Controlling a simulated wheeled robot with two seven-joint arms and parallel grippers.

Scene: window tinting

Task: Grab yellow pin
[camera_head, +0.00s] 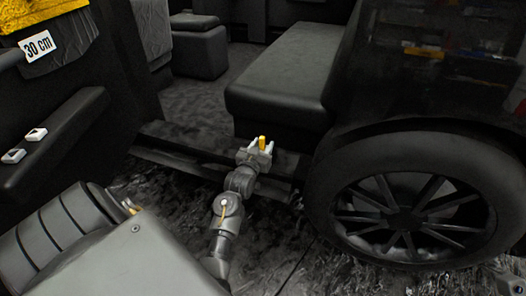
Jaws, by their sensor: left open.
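A small upright yellow piece, which looks like the yellow pin (262,143), shows at the far end of my left arm, near the car's door sill. My left gripper (256,152) is open, with its light grey fingers around or just beside the pin. I cannot tell whether the fingers touch it. What the pin stands on is hidden behind the gripper.
A black car wheel (405,205) stands close on the right. A dark seat (285,78) is behind the gripper, inside the open car. An open door with an armrest (55,140) and a yellow item labelled "30 cm" (38,46) are at left.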

